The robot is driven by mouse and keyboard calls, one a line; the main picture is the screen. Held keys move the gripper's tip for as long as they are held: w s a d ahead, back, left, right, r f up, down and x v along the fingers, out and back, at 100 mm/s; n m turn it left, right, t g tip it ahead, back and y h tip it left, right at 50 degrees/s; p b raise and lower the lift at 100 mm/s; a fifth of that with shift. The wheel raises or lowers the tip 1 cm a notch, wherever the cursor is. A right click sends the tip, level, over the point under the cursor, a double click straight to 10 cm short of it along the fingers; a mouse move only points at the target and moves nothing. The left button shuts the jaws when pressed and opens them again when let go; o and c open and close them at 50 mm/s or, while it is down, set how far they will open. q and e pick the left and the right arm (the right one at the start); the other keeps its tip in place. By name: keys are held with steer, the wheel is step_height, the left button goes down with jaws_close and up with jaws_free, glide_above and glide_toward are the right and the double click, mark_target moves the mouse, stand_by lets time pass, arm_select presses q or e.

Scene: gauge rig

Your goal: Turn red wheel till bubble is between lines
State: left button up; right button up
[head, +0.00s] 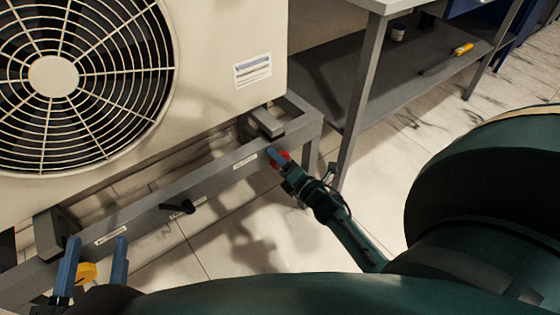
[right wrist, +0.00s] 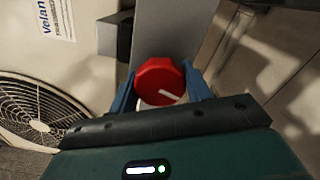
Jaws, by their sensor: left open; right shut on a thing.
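The red wheel (right wrist: 157,82) is a faceted knob with a white pointer mark, on the grey frame rail (right wrist: 165,30). In the right wrist view it sits between the blue fingers of my right gripper (right wrist: 160,90), which is shut on it. In the head view the red wheel (head: 281,154) shows only partly, behind my right gripper (head: 277,157).
A large beige fan unit (head: 215,60) stands on the grey frame. A black handle (head: 178,207) sits on the rail between my grippers, with small white labels nearby. A metal table with a lower shelf (head: 385,75) stands at the right. Tiled floor lies below.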

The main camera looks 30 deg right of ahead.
arm_select(q)
steer(key=shift+f, duration=0.1)
arm_select(e)
steer(key=shift+n, duration=0.3)
arm_select(q)
steer(key=shift+f, duration=0.1)
arm_select(e)
steer(key=o, duration=1)
steer(key=shift+c, duration=0.2)
steer(key=shift+s, duration=0.35)
arm_select(q)
steer(key=p, duration=0.2)
steer(key=shift+s+a+m+y+p, duration=0.1)
steer(key=shift+a+m+y+p, duration=0.15)
steer(key=shift+m+y+p, duration=0.1)
arm_select(e)
steer(key=s+d, duration=0.1)
steer(key=s, duration=1.1)
steer(key=shift+s, duration=0.25)
arm_select(q)
steer(key=shift+d, duration=0.1)
